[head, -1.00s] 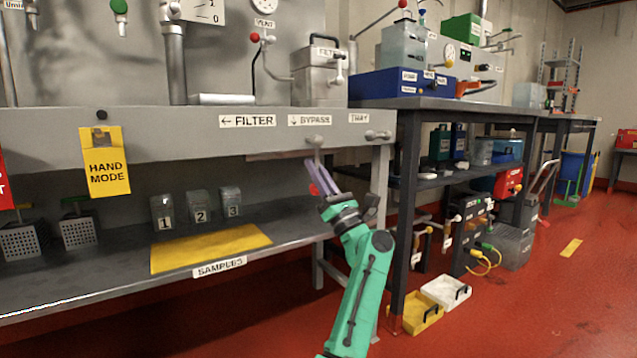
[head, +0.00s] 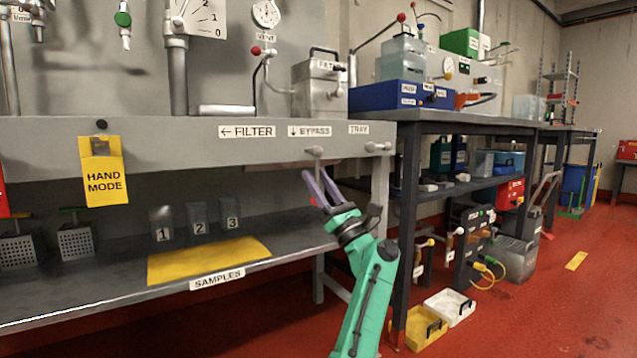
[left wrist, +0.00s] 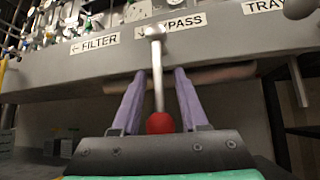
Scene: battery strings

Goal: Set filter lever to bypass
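The filter lever (left wrist: 157,85) hangs straight down from its pivot under the BYPASS label (left wrist: 170,25), with a red ball knob (left wrist: 160,123) at its lower end. The arrow on that label points down; the FILTER label (left wrist: 97,44) beside it has an arrow to the left. My left gripper (left wrist: 158,74) is open, with one purple finger on each side of the lever rod and a gap showing on both sides. In the head view the left gripper (head: 316,174) is below the bench front, and the lever pivot (head: 315,151) shows above it. My right gripper is not in view.
A TRAY label (head: 359,129) and another knob (head: 377,147) are right of the lever. The lower shelf holds a yellow SAMPLES mat (head: 208,260) and numbered containers. A dark table leg (head: 405,240) stands right of my arm, with yellow and white trays (head: 449,306) on the floor.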

